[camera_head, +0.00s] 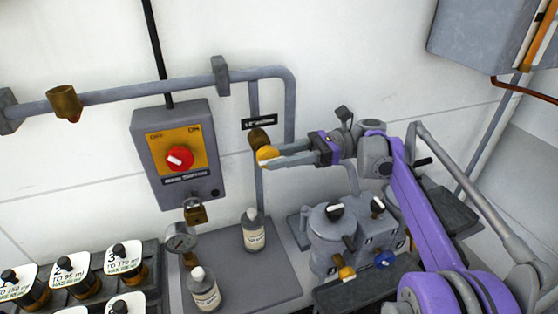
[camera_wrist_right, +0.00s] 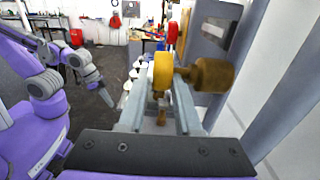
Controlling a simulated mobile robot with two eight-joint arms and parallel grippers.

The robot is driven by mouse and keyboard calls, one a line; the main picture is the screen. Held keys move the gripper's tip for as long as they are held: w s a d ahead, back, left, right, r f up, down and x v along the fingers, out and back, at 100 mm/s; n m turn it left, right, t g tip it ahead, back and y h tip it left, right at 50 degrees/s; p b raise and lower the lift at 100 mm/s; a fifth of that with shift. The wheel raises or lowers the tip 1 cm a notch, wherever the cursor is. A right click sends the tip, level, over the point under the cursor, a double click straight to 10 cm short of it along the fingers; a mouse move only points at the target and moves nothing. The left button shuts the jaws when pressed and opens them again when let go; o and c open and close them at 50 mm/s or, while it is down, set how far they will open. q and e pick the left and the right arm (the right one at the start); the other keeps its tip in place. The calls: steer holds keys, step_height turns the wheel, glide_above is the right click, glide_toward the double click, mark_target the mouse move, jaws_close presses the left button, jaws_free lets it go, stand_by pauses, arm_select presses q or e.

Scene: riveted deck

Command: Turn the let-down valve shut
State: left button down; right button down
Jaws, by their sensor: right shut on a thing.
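The let-down valve has a yellow round handle (camera_head: 268,153) on a brass body (camera_head: 257,138), on the pipe under a small dark label plate (camera_head: 259,122). My right gripper (camera_head: 272,156) is shut on the yellow handle, its fingers reaching in from the right. In the right wrist view the yellow handle (camera_wrist_right: 163,70) stands between the fingertips, with the brass body (camera_wrist_right: 208,75) to its right. How far the handle is turned cannot be told. My left gripper (camera_wrist_right: 92,78) shows only in the right wrist view, away from the valve; its jaw opening is unclear.
A grey switch box (camera_head: 180,150) with a red knob is on the wall left of the valve. Below stand two bottles (camera_head: 254,232), a gauge (camera_head: 181,243) and a grey pump unit (camera_head: 333,238). Several labelled jars (camera_head: 70,275) stand at lower left.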

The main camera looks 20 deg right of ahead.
stand_by(0.4)
steer(key=c, duration=0.6)
jaws_free()
steer(key=shift+a, duration=0.1)
